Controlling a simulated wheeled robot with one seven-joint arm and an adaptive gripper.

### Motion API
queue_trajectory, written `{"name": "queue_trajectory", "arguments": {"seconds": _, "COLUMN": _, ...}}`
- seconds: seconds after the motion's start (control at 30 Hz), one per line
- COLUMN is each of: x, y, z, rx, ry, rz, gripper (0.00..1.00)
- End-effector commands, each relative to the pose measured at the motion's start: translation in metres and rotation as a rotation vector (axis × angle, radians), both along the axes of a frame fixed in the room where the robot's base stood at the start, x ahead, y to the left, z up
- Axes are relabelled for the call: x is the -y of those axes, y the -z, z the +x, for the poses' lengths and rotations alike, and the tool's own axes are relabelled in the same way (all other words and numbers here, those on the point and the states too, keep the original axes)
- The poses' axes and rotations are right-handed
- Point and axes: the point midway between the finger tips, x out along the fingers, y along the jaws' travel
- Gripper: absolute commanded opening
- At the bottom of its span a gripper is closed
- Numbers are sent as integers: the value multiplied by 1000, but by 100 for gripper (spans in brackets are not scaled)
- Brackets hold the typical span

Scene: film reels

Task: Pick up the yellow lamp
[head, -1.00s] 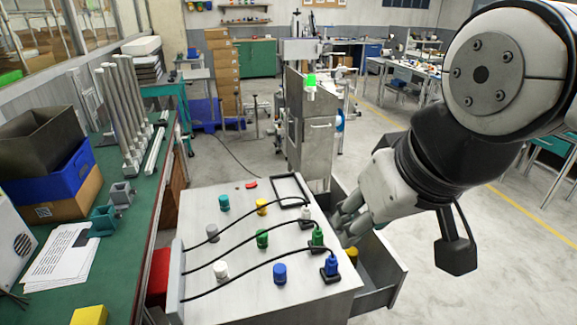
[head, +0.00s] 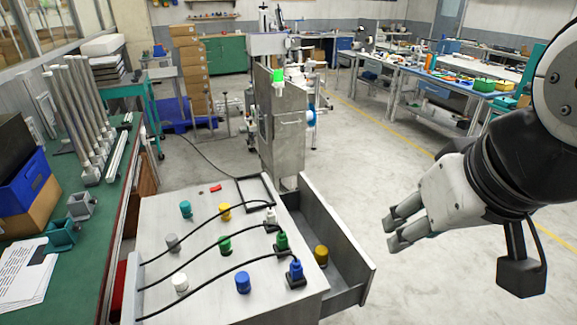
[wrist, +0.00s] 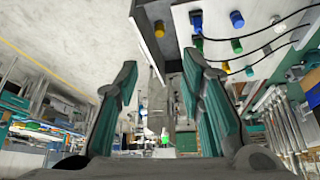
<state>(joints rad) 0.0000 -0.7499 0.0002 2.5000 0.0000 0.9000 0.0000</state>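A dark yellow cylinder (head: 321,255), which may be the lamp, stands in the open drawer (head: 352,272) at the right of the grey cabinet. A brighter yellow piece (head: 224,211) sits on the cabinet top among other coloured pieces; I cannot tell for sure which is the lamp. My gripper (head: 392,232) is right of the drawer, apart from both, with empty fingers. In the wrist view, the fingers are spread (wrist: 160,66). The drawer's yellow cylinder (wrist: 159,28) shows beyond and above the gap, and the cabinet-top yellow piece (wrist: 226,66) is to the right.
Blue (head: 243,282), green (head: 224,245) and white (head: 180,283) pieces and several black cables share the cabinet top (head: 200,305). The drawer walls surround the dark yellow cylinder. A metal machine (head: 285,125) stands behind. A green workbench (head: 97,215) is at left. Floor at right is clear.

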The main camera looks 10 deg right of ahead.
Motion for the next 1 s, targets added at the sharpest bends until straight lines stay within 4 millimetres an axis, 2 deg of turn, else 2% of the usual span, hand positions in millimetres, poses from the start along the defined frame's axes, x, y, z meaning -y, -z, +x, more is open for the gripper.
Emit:
{"name": "queue_trajectory", "arguments": {"seconds": 0.47, "x": 0, "y": 0, "z": 0, "rx": 0, "ry": 0, "rz": 0, "gripper": 36}}
{"name": "queue_trajectory", "arguments": {"seconds": 0.53, "x": 0, "y": 1, "z": 1, "rx": -1, "ry": -4, "rz": -2, "gripper": 50}}
{"name": "queue_trajectory", "arguments": {"seconds": 0.6, "x": 1, "y": 4, "z": 8, "rx": -7, "ry": -24, "rz": -16, "gripper": 50}}
{"name": "queue_trajectory", "arguments": {"seconds": 0.67, "x": 1, "y": 11, "z": 20, "rx": -20, "ry": -65, "rz": -44, "gripper": 50}}
{"name": "queue_trajectory", "arguments": {"seconds": 0.77, "x": 4, "y": 29, "z": 53, "rx": -52, "ry": -183, "rz": -122, "gripper": 50}}
{"name": "queue_trajectory", "arguments": {"seconds": 1.0, "x": 7, "y": 95, "z": 154, "rx": -160, "ry": -615, "rz": -370, "gripper": 50}}
